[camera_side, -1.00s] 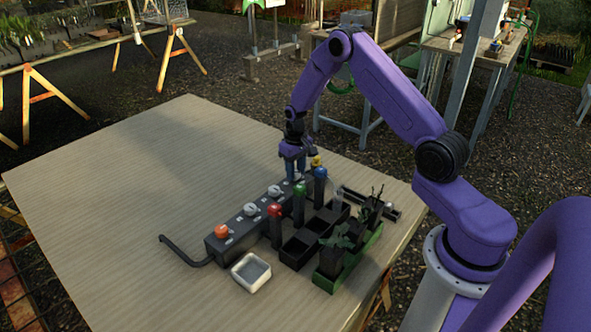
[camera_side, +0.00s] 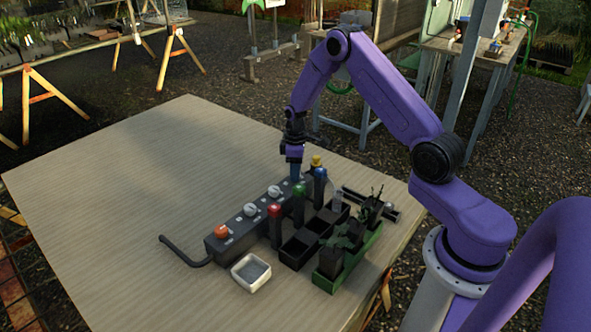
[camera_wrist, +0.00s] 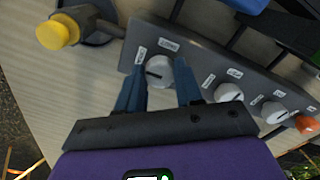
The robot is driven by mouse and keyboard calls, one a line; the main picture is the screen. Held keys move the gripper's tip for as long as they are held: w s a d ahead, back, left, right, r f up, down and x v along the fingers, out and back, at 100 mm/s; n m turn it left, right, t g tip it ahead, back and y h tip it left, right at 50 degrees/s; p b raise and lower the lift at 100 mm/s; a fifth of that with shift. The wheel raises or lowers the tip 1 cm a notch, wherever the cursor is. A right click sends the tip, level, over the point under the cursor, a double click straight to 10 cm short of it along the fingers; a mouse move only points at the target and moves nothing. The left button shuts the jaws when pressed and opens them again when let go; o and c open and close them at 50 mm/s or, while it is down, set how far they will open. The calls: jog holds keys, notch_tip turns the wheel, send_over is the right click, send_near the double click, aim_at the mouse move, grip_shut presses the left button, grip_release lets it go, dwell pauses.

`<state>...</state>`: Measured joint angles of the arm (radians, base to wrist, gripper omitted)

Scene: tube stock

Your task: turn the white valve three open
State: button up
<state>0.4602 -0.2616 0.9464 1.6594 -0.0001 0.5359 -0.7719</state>
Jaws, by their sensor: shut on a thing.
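The dark valve box (camera_side: 232,240) lies on the table with a row of three white valves and an orange knob (camera_side: 221,231) at its near end. Two white valves show in the side view, one near the orange knob (camera_side: 250,209) and a middle one (camera_side: 275,191). My gripper (camera_side: 295,177) is at the far end of the box, covering the third. In the wrist view my gripper (camera_wrist: 161,84) has its blue fingers on both sides of that far-end white valve (camera_wrist: 160,69) and is shut on it. I cannot read the valve labels.
Red (camera_side: 275,227), green (camera_side: 298,205) and blue (camera_side: 320,188) tubes stand close beside the box. A yellow knob (camera_wrist: 58,32) is near my gripper. A black tray (camera_side: 297,258), green planter (camera_side: 345,267) and white dish (camera_side: 250,272) are nearby. The table's left is clear.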

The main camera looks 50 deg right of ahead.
dwell(0.6)
jog(key=o, duration=1)
jog(key=shift+o, duration=0.2)
jog(key=shift+r, duration=0.1)
notch_tip(320, 180, up, 17)
jog(key=shift+r, duration=0.15)
